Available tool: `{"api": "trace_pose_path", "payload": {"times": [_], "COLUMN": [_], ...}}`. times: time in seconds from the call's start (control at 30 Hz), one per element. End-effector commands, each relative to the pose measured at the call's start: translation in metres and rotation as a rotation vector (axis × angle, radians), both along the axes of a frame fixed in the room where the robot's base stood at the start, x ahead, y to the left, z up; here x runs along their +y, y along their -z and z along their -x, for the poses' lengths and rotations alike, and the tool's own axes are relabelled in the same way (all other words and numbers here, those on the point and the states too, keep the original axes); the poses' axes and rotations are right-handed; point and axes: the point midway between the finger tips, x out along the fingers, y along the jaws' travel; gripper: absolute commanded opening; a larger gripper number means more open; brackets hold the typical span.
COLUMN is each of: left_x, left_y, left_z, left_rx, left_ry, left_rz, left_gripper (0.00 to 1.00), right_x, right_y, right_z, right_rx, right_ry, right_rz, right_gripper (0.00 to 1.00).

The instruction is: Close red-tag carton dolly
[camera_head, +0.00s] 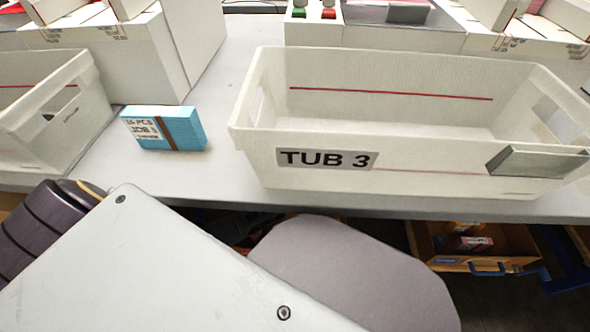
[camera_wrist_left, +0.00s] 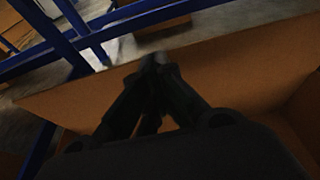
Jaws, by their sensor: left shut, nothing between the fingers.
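My left gripper (camera_wrist_left: 154,60) shows in the left wrist view, its dark fingertips together and nothing between them. It is in front of or over a brown cardboard-like panel (camera_wrist_left: 225,70); I cannot tell whether it touches it. A second brown face meets this panel at the right. In the head view an open brown carton (camera_head: 520,243) with a blue handle (camera_head: 487,268) on its front stands below the table edge at lower right, with small red and white packs (camera_head: 470,243) inside. No red tag is readable. My left gripper is hidden in the head view, and my right gripper shows in neither view.
Blue frame bars (camera_wrist_left: 90,35) run beside the panel in the wrist view. In the head view, the table (camera_head: 218,110) carries a white tub marked TUB 3 (camera_head: 410,160), a small blue box (camera_head: 183,128) and another white tub (camera_head: 60,120). My arm covers the lower left.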

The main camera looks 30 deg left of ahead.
Motion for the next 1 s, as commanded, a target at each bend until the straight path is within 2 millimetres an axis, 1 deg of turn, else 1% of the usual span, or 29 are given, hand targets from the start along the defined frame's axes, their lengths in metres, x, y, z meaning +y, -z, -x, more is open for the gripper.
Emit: {"api": "trace_pose_path", "payload": {"times": [0.5,1.0], "left_x": [0.002,0.0056], "left_y": [0.0,-0.0008], "left_z": [-0.0046,-0.0035], "left_rx": [0.001,-0.001], "left_ry": [0.001,0.001], "left_rz": [0.001,0.0], "left_gripper": [0.0,0.0], "right_x": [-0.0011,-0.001], "right_y": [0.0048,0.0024], "right_z": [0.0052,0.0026], "right_rx": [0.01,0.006], "right_ry": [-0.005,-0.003], "right_rz": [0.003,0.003], "right_gripper": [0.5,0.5]}}
